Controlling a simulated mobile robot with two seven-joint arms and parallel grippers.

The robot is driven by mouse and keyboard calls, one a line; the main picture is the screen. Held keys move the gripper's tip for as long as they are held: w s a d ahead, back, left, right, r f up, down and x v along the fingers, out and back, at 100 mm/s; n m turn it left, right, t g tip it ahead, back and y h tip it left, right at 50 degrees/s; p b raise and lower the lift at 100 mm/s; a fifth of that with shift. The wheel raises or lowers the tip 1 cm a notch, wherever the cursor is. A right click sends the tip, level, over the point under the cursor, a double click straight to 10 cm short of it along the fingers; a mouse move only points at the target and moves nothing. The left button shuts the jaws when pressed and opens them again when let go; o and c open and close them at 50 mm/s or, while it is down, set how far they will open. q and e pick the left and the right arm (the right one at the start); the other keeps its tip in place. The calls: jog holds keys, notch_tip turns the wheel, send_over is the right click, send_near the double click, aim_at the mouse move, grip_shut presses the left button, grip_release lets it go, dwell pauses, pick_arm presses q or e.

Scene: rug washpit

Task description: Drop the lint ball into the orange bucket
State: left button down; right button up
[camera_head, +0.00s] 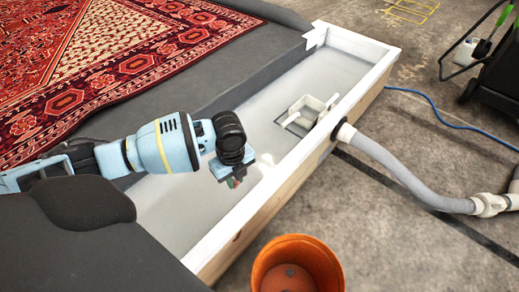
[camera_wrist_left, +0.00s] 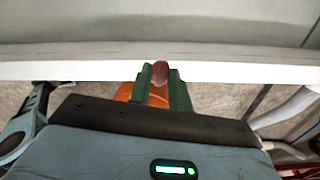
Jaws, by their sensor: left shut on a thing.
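My left gripper (camera_head: 234,182) is over the inside of the white-rimmed trough, near its front wall. In the left wrist view its green fingers (camera_wrist_left: 160,82) are shut on a small reddish-brown lump, the lint ball (camera_wrist_left: 160,70). In the head view the lump is mostly hidden by the fingers. The orange bucket (camera_head: 270,267) stands on the floor outside the trough, below and to the right of the gripper, its lower part cut off by the frame. Part of the bucket (camera_wrist_left: 124,92) shows behind the fingers in the wrist view. My right gripper is not in view.
The trough's white rim (camera_head: 290,148) lies between the gripper and the bucket. A pale drain fitting (camera_head: 305,112) sits in the trough. A grey hose (camera_head: 395,165) leaves its wall to the right. A red patterned rug (camera_head: 100,50) lies at the upper left.

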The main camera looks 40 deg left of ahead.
pick_arm(q)
jog(key=d+r+n, duration=0.7)
jog(key=r+n, duration=0.2)
jog(key=r, duration=0.3)
jog(key=s+d+r+n, duration=0.3)
jog(key=s+r+n, duration=0.4)
jog(key=r+n, duration=0.5)
jog(key=shift+d, duration=0.1)
